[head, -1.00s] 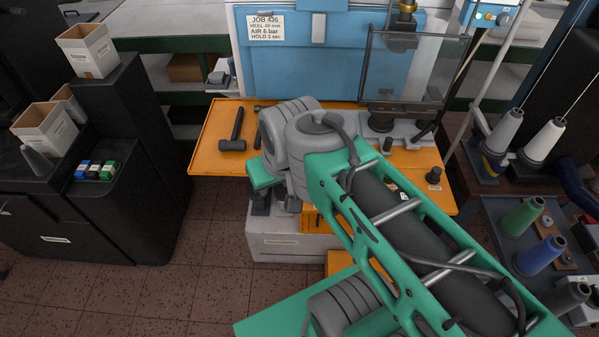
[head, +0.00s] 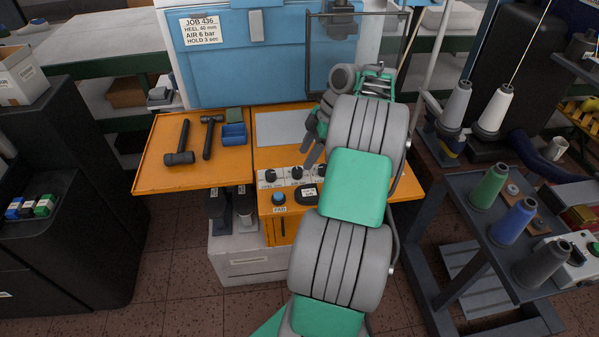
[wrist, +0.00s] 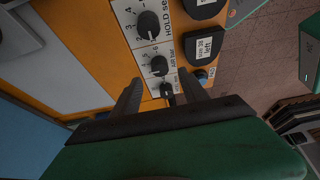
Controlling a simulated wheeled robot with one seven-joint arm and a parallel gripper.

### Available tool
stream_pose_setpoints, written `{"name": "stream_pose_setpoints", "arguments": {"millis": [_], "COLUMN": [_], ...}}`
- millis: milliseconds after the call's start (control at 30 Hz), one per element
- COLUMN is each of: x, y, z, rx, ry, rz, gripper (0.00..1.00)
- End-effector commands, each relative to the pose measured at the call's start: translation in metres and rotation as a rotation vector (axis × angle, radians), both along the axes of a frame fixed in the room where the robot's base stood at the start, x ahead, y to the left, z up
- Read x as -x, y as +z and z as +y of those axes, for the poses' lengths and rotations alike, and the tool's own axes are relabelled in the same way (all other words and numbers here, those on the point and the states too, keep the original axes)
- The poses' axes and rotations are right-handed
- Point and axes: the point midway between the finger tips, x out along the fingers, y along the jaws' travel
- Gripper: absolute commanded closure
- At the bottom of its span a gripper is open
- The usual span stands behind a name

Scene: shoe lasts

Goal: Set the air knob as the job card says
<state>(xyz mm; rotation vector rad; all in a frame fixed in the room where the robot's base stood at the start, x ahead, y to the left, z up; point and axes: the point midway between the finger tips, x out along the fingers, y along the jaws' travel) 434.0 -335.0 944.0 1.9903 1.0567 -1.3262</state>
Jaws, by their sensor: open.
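The job card (head: 205,30) on the blue panel reads JOB 436, HEEL 40 mm, AIR 6 bar, HOLD 3 sec. The air knob (head: 297,172) is the middle of three black knobs on the orange press front. It also shows in the wrist view (wrist: 159,65), just beyond and between the fingertips; its setting is too small to read. The hold knob (wrist: 148,22) and heel knob (wrist: 167,90) flank it. My gripper (wrist: 160,76) is open and empty; the heel knob appears between its fingers. In the head view my gripper (head: 309,163) hangs close to the knobs.
A blue pad button (head: 279,197) and dark round labelled plates (wrist: 205,45) sit near the knobs. A thread-cone cart (head: 470,235) stands right. A clear guard (head: 309,55) rises behind my arm.

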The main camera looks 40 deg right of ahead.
Motion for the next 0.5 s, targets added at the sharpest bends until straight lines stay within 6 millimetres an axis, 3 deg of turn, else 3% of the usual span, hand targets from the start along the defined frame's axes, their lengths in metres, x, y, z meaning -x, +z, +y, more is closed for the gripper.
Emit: {"name": "stream_pose_setpoints", "arguments": {"millis": [200,500], "x": [-0.009,-0.014], "y": [-0.040,-0.057], "z": [0.015,0.020], "rx": [-0.002,0.002], "ry": [-0.003,-0.005], "rz": [0.003,0.001], "gripper": [0.48,0.48]}}
